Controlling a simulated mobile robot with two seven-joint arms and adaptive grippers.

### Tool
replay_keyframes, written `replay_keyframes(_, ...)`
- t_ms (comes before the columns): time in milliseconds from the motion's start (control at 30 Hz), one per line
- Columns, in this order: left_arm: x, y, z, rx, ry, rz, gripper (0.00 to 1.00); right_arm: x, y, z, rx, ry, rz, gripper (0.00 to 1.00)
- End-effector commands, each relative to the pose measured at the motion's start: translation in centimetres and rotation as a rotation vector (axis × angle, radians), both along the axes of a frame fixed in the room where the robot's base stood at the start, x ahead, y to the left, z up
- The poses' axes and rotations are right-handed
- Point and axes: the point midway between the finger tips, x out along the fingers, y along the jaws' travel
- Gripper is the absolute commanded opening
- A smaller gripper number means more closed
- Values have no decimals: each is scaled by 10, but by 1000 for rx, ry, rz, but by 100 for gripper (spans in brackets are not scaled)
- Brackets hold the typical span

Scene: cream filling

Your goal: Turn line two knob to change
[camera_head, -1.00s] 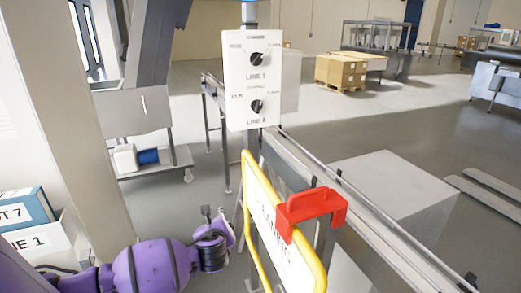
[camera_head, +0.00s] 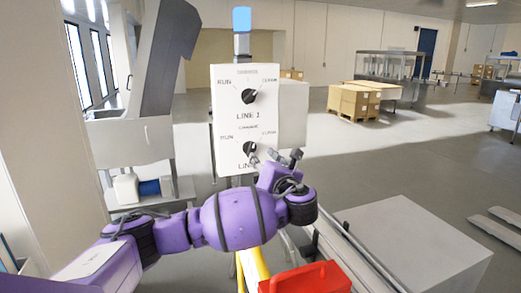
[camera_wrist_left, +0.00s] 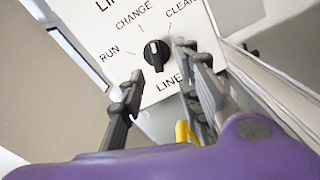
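A white control panel (camera_head: 229,113) carries two black knobs with RUN, CHANGE and CLEAN labels. The line one knob (camera_head: 249,96) is above. The line two knob (camera_head: 249,149) is below, partly covered by my left gripper (camera_head: 272,156). In the left wrist view the line two knob (camera_wrist_left: 157,55) shows a white mark on its upper side, roughly toward CHANGE. My left gripper (camera_wrist_left: 160,62) is open, its dark fingers on either side of the knob in that view. Whether they touch it, I cannot tell. My right gripper is not in view.
A red handle-like part (camera_head: 308,279) and a yellow frame (camera_head: 250,268) stand below my left arm. A grey box (camera_head: 415,245) is at the right by the conveyor rail. Boxes on a pallet (camera_head: 355,102) stand far back on open floor.

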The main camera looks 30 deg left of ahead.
Motion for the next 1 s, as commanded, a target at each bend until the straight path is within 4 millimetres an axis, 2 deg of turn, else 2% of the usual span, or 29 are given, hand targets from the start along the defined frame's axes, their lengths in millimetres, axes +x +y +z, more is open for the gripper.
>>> replay_keyframes(100, 9, 12, -1, 1, 2, 3, 31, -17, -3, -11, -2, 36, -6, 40)
replay_keyframes(267, 26, 33, 0, 1, 1, 4, 31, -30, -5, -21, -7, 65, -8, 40)
replay_keyframes(500, 45, 53, 0, -1, 0, 1, 31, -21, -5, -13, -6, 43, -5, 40)
replay_keyframes(667, 48, 57, -1, -1, 0, 0, 31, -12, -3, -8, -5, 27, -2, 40)
replay_keyframes(833, 48, 57, -1, -2, 0, -1, 31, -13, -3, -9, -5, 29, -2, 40)
replay_keyframes(1000, 48, 57, -1, -1, 0, 0, 10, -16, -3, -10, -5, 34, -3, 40)
